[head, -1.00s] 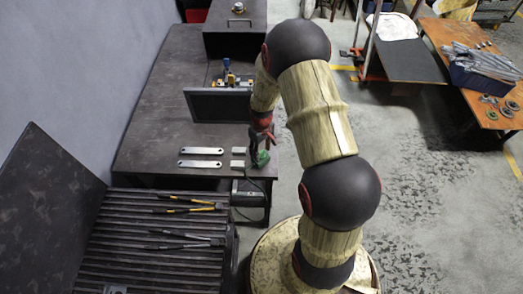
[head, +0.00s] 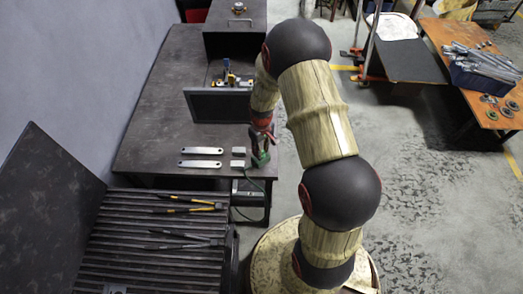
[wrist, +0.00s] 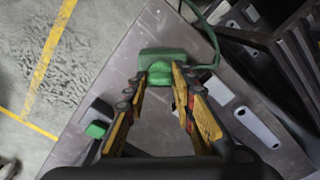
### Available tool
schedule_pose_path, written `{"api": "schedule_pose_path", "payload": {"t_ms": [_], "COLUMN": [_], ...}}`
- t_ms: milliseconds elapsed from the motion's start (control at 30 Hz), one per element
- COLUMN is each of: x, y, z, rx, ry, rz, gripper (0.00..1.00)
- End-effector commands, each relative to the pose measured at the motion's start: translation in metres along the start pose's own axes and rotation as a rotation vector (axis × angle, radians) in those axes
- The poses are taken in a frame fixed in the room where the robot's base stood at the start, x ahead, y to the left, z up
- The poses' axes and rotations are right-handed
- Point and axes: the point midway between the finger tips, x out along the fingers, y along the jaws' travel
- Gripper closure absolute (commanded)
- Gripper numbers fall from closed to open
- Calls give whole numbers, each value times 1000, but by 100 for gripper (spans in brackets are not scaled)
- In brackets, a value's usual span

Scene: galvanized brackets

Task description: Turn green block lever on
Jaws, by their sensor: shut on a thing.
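The green block (head: 260,160) sits near the right edge of the dark table, with a cable running from it. In the wrist view the green block (wrist: 165,56) lies just beyond the fingertips. Its rounded green lever (wrist: 160,74) is between them. My gripper (wrist: 160,79) is shut on this lever, with one yellow finger on each side. In the head view my gripper (head: 261,146) is at the block, and the fingers partly hide the lever. The lever's exact angle is hard to tell.
Two flat metal brackets (head: 201,150) and small grey pieces (head: 238,152) lie left of the block. A dark upright panel (head: 217,106) stands behind. A grey piece with a green top (wrist: 97,130) is at lower left in the wrist view. Floor is open at right.

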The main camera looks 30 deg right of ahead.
Motion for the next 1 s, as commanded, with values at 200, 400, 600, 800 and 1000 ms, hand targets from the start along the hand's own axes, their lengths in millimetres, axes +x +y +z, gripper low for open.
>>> {"api": "schedule_pose_path", "payload": {"t_ms": [200, 400, 600, 800, 1000], "x": [0, 0, 0, 0, -3], "y": [0, 0, 0, 0, 0], "z": [0, 0, 0, 0, 0], "rx": [48, 47, 47, 47, 47], "ry": [0, 1, 1, 0, 1], "rz": [0, 0, 0, 0, 1], "gripper": [100, 71, 59, 56, 56]}}
